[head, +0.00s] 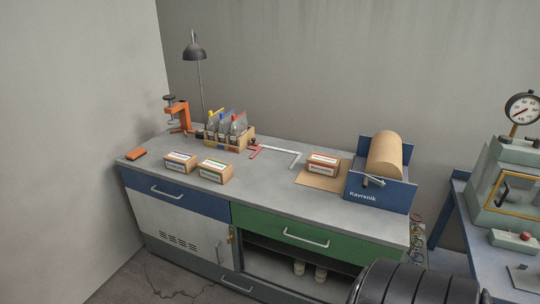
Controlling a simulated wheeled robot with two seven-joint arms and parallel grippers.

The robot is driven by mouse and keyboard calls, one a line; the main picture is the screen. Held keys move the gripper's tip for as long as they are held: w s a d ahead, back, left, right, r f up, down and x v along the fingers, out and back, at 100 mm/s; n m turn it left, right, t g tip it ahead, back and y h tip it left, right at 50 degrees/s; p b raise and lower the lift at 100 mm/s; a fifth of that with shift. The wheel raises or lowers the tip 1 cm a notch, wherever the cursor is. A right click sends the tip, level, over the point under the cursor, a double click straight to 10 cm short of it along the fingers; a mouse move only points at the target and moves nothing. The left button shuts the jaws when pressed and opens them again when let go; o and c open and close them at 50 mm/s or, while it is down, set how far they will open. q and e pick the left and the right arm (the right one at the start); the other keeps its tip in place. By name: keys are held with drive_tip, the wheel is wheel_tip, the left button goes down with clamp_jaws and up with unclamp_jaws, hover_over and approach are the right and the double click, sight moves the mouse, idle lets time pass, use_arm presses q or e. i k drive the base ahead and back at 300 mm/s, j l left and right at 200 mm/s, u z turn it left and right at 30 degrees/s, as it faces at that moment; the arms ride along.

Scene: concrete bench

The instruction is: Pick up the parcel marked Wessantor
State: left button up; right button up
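Three small brown parcels with white labels stand on the grey bench top (250,185). One parcel with a blue-edged label (180,162) is at the left, and one with a green-edged label (215,171) is just right of it. A third parcel with a red-edged label (323,164) stands on a flat brown sheet (318,182) further right. The writing on the labels is too small to read, so I cannot tell which one is marked Wessantor. Neither of my grippers is in view.
A blue paper-roll holder marked Kavrenik (363,197) stands at the bench's right end. Behind the parcels are a wooden rack of bottles (248,141), an orange clamp (180,115) and a lamp (195,52). A black ribbed object (420,285) is at lower right. The bench's front middle is clear.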

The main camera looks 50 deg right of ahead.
sight(316, 163)
drive_tip(key=z, duration=1.4)
